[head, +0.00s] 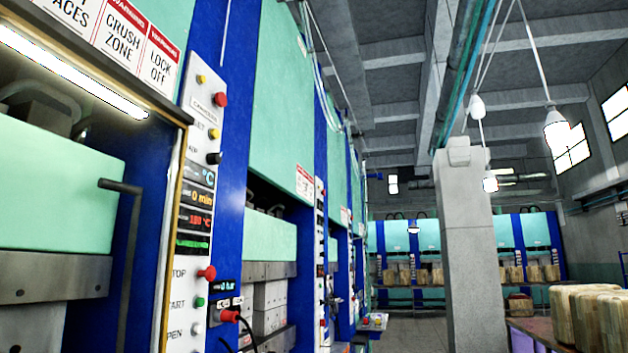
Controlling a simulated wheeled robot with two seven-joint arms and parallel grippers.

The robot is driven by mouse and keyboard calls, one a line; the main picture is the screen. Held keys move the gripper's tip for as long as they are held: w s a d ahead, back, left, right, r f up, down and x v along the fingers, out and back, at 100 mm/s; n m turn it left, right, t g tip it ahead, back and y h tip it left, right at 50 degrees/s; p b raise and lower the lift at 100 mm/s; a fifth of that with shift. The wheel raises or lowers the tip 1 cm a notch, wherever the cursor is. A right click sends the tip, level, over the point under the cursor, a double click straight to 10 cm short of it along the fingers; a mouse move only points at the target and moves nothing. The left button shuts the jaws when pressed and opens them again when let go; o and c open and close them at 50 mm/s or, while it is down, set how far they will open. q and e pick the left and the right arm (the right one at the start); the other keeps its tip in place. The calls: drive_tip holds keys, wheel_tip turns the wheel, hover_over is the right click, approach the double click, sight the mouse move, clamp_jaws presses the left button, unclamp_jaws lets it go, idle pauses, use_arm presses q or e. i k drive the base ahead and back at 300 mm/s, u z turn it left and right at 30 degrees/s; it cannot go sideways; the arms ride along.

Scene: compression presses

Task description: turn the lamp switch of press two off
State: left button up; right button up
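A press (55,190) with a mint green body fills the left of the head view. Its lamp tube (70,72) is lit under the warning signs. Its control panel (197,330) carries buttons, a black knob (214,158) and lit displays. Which control is the lamp switch I cannot tell; the labels are too small. A second press (270,236) stands beyond it, with its own narrow panel (320,225). No press number is readable, so I cannot tell which is press two. Neither of my grippers is in view.
More presses recede along the left, and a row of presses (428,235) stands at the back. A concrete pillar (470,250) rises right of the aisle. Stacked light blocks (588,310) stand on a table at the lower right. Grey floor (415,330) shows clear between.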

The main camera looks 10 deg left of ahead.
sight(214, 158)
drive_tip(key=u, duration=0.3)
drive_tip(key=i, duration=1.8)
drive_tip(key=u, duration=0.8)
